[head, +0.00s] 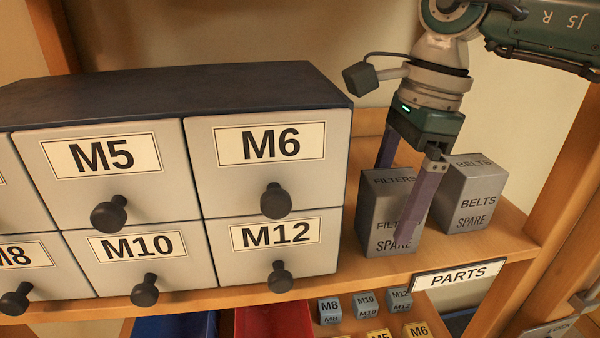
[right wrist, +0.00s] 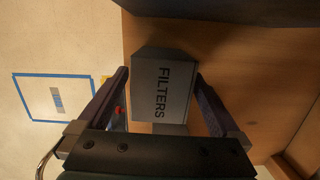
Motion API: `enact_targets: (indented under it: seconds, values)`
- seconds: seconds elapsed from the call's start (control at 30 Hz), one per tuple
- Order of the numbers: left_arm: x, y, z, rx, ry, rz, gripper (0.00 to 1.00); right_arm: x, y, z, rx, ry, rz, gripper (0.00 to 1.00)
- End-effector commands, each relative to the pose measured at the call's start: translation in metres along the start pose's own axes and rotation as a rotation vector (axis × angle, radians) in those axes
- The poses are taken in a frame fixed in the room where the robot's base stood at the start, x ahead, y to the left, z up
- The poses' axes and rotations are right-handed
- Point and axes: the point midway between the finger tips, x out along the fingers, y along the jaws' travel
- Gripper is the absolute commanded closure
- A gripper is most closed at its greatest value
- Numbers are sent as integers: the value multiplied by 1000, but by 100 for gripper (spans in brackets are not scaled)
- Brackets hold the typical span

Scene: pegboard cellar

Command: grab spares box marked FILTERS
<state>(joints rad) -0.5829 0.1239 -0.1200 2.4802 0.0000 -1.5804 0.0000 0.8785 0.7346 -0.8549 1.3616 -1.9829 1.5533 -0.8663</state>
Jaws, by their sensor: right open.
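The grey spares box marked FILTERS (head: 378,215) stands upright on the wooden shelf, right of the drawer cabinet. My right gripper (head: 398,203) comes down over it from above, open. One finger passes in front of its labelled face; the other goes down behind it, with its tip hidden. In the right wrist view the FILTERS box (right wrist: 160,88) lies between the two spread fingers, its top label readable. I cannot tell whether either finger touches it. My left gripper is not in view.
A similar grey box marked BELTS (head: 472,198) stands just right of the FILTERS box. The drawer cabinet (head: 195,95) with black knobs is close on the left. A PARTS sign (head: 458,278) is on the shelf's front edge. Small labelled blocks (head: 365,304) sit below.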

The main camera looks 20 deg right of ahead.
Motion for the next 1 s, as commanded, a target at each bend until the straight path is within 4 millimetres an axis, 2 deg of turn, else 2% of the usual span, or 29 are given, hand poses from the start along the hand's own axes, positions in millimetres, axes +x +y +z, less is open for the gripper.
enact_targets:
  seconds: [0.17,0.9,0.93,1.0]
  values:
    - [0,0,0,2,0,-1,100,0,0,0,0,0,0,2]
    - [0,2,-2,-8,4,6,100,-1,0,0,0,-1,-1,86]
    - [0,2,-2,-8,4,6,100,-1,0,0,0,-1,-1,89]
    - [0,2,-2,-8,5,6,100,-1,0,0,0,-2,-1,89]
